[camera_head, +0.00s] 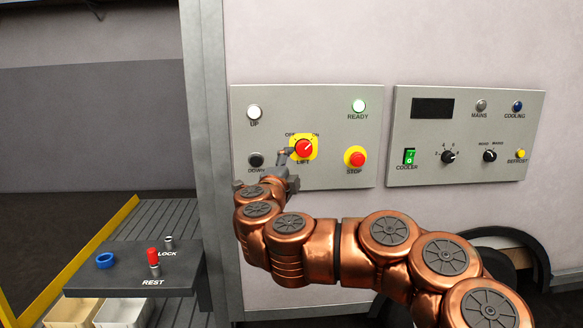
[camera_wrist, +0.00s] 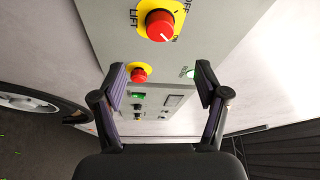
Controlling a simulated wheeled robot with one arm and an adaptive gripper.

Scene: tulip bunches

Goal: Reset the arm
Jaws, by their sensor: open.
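My arm reaches in from the lower right in the head view, and my gripper (camera_head: 286,165) is close to the left control panel (camera_head: 325,110), just below the red LIFT knob (camera_head: 305,147) on its yellow plate. In the wrist view my gripper (camera_wrist: 160,82) is open, with its two fingers apart and nothing between them. The LIFT knob (camera_wrist: 160,25) shows ahead of the fingertips there, apart from them. The red STOP button (camera_wrist: 138,74) appears behind the gap between the fingers. My wrist hides a little of the panel around the black DOWN button (camera_head: 256,160).
A second panel (camera_head: 463,105) with a green COOLER switch (camera_head: 409,156) is to the right. The READY light (camera_head: 358,106) glows green.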

